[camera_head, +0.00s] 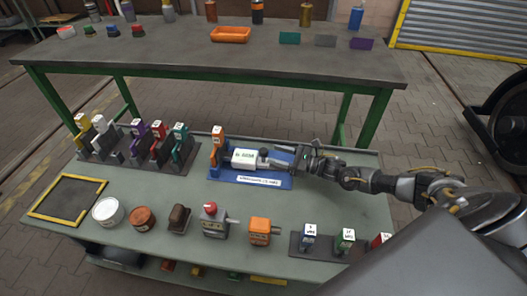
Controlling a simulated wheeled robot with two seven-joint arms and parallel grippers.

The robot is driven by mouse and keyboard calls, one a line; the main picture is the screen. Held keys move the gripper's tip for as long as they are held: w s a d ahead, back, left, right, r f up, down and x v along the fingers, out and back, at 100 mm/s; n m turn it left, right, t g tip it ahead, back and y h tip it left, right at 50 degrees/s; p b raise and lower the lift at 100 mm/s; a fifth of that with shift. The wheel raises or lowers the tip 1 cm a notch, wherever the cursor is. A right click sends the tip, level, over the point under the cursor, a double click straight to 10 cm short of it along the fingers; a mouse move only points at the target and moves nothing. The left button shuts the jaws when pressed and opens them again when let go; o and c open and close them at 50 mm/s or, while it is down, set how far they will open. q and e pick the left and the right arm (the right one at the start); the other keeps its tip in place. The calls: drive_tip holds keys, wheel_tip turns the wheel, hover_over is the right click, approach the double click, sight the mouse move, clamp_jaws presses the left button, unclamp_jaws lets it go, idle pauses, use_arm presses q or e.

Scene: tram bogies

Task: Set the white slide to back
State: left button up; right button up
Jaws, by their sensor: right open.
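The white slide (101,127) stands upright in the dark rack at the left of the green table, between the yellow slide (81,122) and the purple slide (138,130). It has a small label on top. I cannot tell its exact setting along its slot. My right gripper (300,157) is open, far to the right of the rack, by the right end of a blue fixture (263,180) that carries a white block. Its fingertips are small in the view, and I cannot tell whether they touch the fixture. My left gripper is not in view.
Red (159,133) and teal (180,132) slides share the rack. An orange upright (216,143) stands between rack and gripper. A yellow-edged mat (68,196), tins and small devices line the front. A second table (180,62) stands behind.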

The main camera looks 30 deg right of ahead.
sight(264, 150)
drive_tip(key=x, duration=0.5)
drive_tip(key=shift+w+a, duration=0.3)
